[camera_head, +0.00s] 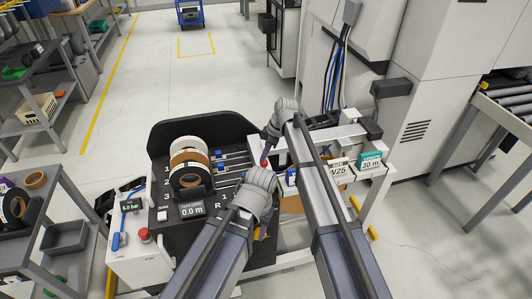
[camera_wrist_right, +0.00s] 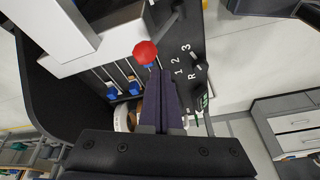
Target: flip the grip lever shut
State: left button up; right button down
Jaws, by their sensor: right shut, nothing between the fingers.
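The grip lever shows as a red ball knob (camera_head: 264,162) on the black machine's right side, between my two wrists. Its knob (camera_wrist_right: 145,52) also shows in the right wrist view, just past the fingertips; the lever's stem is mostly hidden. My right gripper (camera_head: 266,147) points down close to the knob. In the right wrist view its dark fingers (camera_wrist_right: 156,76) are together with nothing between them. I cannot tell whether they touch the knob. My left arm reaches in below the knob, and its gripper (camera_head: 262,234) is largely hidden behind its wrist.
The black machine deck (camera_head: 165,133) carries tape rolls (camera_head: 188,160), rails with blue blocks (camera_head: 219,155) and a 0.0 m display (camera_head: 192,210). A red button (camera_head: 144,234) sits front left. A white frame with W25 (camera_head: 337,168) and 30 m (camera_head: 370,160) signs stands right.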

pick_arm(q)
notch_tip(320, 180, up, 10)
jog(key=p, duration=0.8)
jog(key=shift+d+p, duration=0.25)
jog(key=shift+p, duration=0.15)
pick_arm(e)
jog(key=w+d+r, duration=0.2)
jog(key=w+r, duration=0.1)
jog(key=r, duration=0.6)
jog(key=shift+w+r, duration=0.15)
jog(key=shift+r, duration=0.25)
pick_arm(q)
jog(key=shift+f, duration=0.15)
pick_arm(e)
jog(key=shift+d, duration=0.1)
